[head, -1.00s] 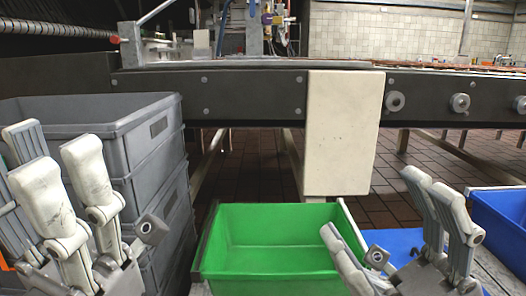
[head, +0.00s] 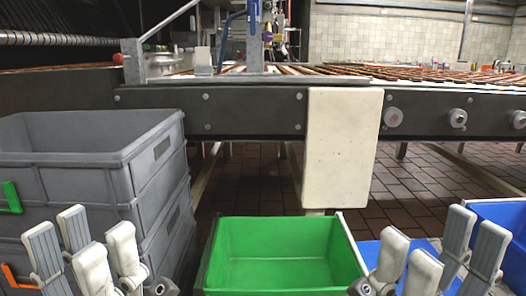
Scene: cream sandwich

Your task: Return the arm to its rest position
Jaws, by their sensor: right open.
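My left gripper (head: 81,230) shows at the bottom left, fingers upright and spread, with nothing between them. It appears in front of the stacked grey crates (head: 150,155). My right gripper (head: 441,236) shows at the bottom right, fingers upright, open and empty. The wrists of both arms are cut off by the bottom edge of the view.
A dark-sided conveyor (head: 250,112) crosses the view, with rows of brown items on top. A cream panel (head: 342,150) hangs from its front. The green bin is empty. A blue surface (head: 385,255) lies beside it. Tiled floor shows beneath the conveyor.

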